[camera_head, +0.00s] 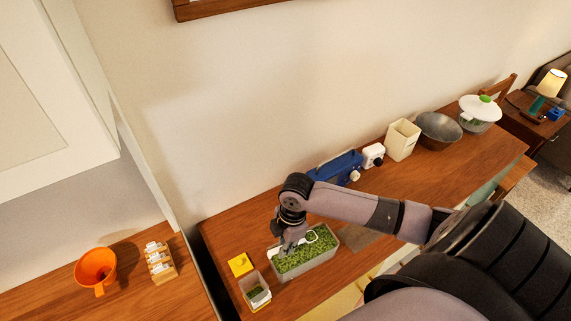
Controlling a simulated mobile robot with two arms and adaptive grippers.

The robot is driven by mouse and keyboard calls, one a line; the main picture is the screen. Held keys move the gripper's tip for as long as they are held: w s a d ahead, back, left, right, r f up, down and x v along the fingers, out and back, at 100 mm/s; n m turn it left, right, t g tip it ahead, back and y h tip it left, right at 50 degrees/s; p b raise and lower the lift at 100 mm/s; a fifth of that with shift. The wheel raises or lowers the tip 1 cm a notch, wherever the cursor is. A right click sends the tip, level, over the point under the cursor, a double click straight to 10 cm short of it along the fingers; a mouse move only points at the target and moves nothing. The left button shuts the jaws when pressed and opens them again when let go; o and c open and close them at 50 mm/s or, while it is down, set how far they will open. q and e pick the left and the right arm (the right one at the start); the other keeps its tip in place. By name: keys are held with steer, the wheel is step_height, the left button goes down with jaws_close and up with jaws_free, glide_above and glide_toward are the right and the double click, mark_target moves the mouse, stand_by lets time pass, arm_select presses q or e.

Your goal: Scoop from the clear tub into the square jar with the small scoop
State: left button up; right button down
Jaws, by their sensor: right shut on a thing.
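The clear tub (320,262) is a long pale box filled with green bits, on the wooden counter. The square jar (248,284) is a small clear container left of the tub, with some green inside and yellow near its base. My right gripper (287,246) points down over the tub's left end. It is shut on the small scoop (279,252), a whitish piece at the fingertips that is mostly hidden by the fingers. I cannot tell whether the scoop touches the green bits or holds any. My left gripper is not in view.
A yellow square (240,264) lies behind the jar. A blue device (340,166), a cream bin (402,139), a metal bowl (438,130) and a lidded pot (478,112) line the wall. An orange funnel-like cup (95,266) and a small rack (160,262) stand on the left counter, across a gap.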

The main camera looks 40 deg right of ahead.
steer(key=shift+a+r+h, duration=0.1)
steer(key=shift+r+h, duration=0.5)
steer(key=shift+r, duration=1.3)
